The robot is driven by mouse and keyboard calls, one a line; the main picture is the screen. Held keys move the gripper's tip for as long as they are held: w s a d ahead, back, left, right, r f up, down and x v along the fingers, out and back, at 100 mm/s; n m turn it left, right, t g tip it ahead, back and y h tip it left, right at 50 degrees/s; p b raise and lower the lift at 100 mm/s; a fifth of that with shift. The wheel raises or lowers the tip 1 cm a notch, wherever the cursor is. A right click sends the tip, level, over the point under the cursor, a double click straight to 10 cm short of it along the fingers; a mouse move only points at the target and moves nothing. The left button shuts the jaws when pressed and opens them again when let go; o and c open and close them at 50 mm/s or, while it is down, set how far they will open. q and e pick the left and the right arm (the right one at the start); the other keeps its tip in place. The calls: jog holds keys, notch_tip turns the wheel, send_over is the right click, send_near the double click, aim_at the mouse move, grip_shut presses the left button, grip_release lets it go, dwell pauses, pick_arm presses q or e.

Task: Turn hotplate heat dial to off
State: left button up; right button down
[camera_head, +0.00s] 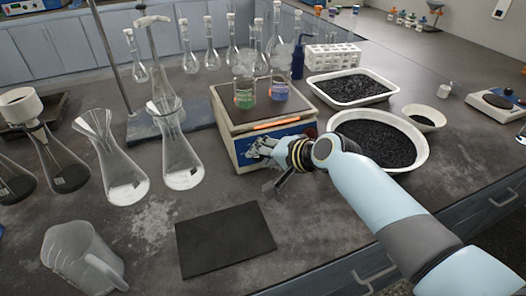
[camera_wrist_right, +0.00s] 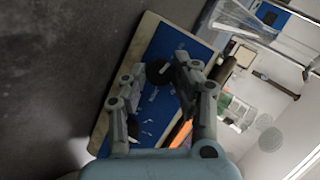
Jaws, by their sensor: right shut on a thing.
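The hotplate (camera_head: 228,108) stands mid-bench with a blue front panel and a glowing orange strip (camera_head: 276,124) above it. Two beakers with steam over them stand on top, one with green liquid (camera_head: 245,95) and one with blue-purple liquid (camera_head: 279,90). My right gripper (camera_head: 266,148) is at the front panel and covers part of it. In the right wrist view, the dark round heat dial (camera_wrist_right: 158,72) is between the fingers of my right gripper (camera_wrist_right: 160,80), which is shut on it. The dial's pointer setting cannot be read. My left gripper is out of view.
Several flasks, such as one front-left of the hotplate (camera_head: 183,160), stand to the left. A white basin of black granules (camera_head: 421,160) lies close to my right arm. A dark mat (camera_head: 222,240) lies in front, and a jug (camera_head: 78,262) stands front left.

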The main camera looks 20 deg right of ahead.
jog(key=shift+s+f, duration=0.1)
jog(key=shift+f, duration=0.05)
jog(key=c, duration=1)
grip_release()
jog(key=shift+s+r, duration=0.1)
jog(key=shift+r, duration=0.1)
jog(key=v, duration=1.1)
jog(key=shift+s+d+r, duration=0.15)
jog(key=shift+s+r, duration=0.05)
jog(key=shift+r, duration=0.1)
